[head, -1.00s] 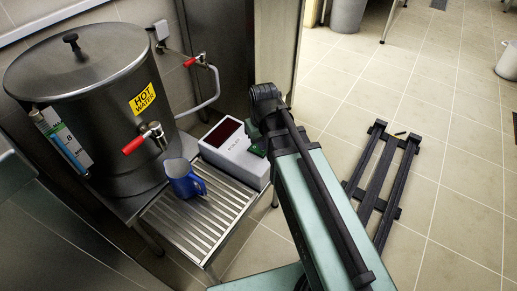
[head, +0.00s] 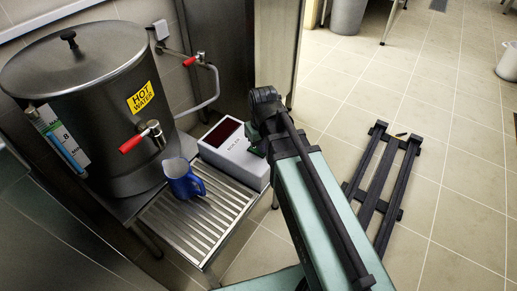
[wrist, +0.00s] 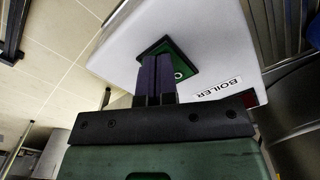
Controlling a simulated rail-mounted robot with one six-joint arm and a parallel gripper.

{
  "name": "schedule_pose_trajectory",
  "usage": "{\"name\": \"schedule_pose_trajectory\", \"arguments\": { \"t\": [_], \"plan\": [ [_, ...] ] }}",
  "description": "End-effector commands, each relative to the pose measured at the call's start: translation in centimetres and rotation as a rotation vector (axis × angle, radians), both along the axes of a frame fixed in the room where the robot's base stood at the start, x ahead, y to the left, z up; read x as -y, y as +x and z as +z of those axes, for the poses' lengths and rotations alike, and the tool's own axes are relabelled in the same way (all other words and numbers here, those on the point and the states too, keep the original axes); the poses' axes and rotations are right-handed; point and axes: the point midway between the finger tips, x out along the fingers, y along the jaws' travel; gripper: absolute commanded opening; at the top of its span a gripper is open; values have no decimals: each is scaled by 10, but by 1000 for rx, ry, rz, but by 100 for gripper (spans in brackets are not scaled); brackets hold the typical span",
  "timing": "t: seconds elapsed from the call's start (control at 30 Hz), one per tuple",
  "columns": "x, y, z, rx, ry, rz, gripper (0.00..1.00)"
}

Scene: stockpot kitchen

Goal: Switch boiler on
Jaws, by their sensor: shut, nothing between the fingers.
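The white boiler control box (head: 236,160) stands beside the large steel urn (head: 100,130) marked HOT WATER. It has a dark red display window (head: 222,132). In the wrist view the white box (wrist: 215,60) carries a BOILER label (wrist: 216,89) and a green switch plate (wrist: 185,68) with a white round mark. My gripper (wrist: 157,58) is shut and empty, its fingertips in front of the green plate and hiding part of it. I cannot tell whether they touch it. In the head view my arm reaches the box's right side and the fingers cannot be made out.
A blue mug (head: 183,180) stands on the slatted drip tray (head: 195,228) under the red-handled tap (head: 140,137). A second red-handled tap (head: 196,60) is on the pipe behind. A dark rail frame (head: 375,190) lies on the tiled floor at right.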

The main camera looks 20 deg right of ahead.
Motion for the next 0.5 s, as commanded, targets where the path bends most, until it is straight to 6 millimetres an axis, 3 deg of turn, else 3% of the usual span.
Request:
{"name": "schedule_pose_trajectory", "arguments": {
  "t": [0.3, 0.5],
  "plan": [
    [0, 0, -3, 0, 0, 0, 0],
    [0, 0, 16, 0, 0, 0, 0]
  ]
}}
